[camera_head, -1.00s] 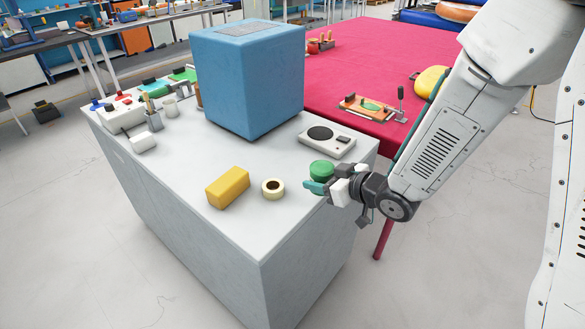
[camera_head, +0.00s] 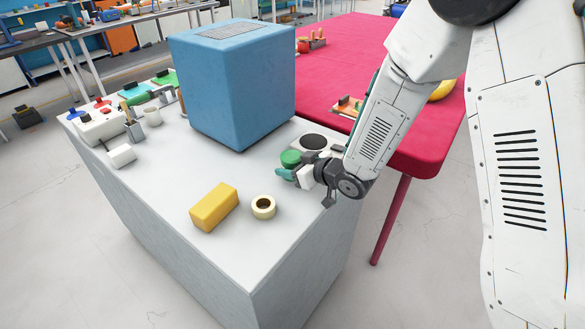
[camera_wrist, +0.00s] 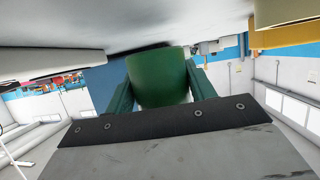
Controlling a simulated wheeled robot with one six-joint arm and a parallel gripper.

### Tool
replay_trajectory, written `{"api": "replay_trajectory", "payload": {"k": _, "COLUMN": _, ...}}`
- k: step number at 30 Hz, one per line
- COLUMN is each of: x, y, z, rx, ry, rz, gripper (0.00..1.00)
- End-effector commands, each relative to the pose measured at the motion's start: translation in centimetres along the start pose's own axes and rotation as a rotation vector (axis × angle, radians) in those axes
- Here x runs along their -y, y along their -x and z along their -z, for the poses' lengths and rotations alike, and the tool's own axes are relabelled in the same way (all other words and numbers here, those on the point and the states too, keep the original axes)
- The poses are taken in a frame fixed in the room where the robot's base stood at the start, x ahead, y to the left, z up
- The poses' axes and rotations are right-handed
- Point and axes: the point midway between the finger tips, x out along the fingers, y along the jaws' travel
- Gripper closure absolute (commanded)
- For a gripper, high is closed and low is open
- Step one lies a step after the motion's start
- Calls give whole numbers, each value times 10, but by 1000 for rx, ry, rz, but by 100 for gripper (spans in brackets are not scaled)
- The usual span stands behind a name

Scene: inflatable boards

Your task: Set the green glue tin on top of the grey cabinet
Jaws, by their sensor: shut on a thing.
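The green glue tin (camera_head: 290,158) is held low over the right edge area of the grey cabinet (camera_head: 165,180). My gripper (camera_head: 284,172) is shut on it. In the wrist view the tin (camera_wrist: 158,78) sits upright between the two green fingers (camera_wrist: 158,90), and the cabinet top fills the upper part of this upside-down view. A dark shadow lies by the tin's base. I cannot tell whether the base touches the cabinet top.
A white device with a dark disc (camera_head: 313,143) is just behind the tin. A tape roll (camera_head: 263,208) and a yellow block (camera_head: 214,207) lie in front. A large blue box (camera_head: 235,90) stands behind. The red table (camera_head: 425,150) is right.

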Motion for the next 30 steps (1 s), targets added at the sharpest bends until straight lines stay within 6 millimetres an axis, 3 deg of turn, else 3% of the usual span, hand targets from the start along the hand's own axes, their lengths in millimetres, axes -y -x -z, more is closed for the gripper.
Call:
{"api": "replay_trajectory", "payload": {"k": 4, "x": -10, "y": -1, "z": -18, "rx": -1, "ry": -5, "rz": -13, "gripper": 82}}
{"api": "replay_trajectory", "payload": {"k": 26, "x": -8, "y": -6, "z": -28, "rx": -3, "ry": -4, "rz": -11, "gripper": 82}}
{"api": "replay_trajectory", "payload": {"k": 27, "x": -8, "y": -6, "z": -29, "rx": -2, "ry": -4, "rz": -11, "gripper": 40}}
{"api": "replay_trajectory", "payload": {"k": 29, "x": -8, "y": -6, "z": -29, "rx": -2, "ry": -4, "rz": -10, "gripper": 24}}
{"api": "replay_trajectory", "payload": {"k": 30, "x": -7, "y": -7, "z": -29, "rx": -2, "ry": -4, "rz": -10, "gripper": 24}}
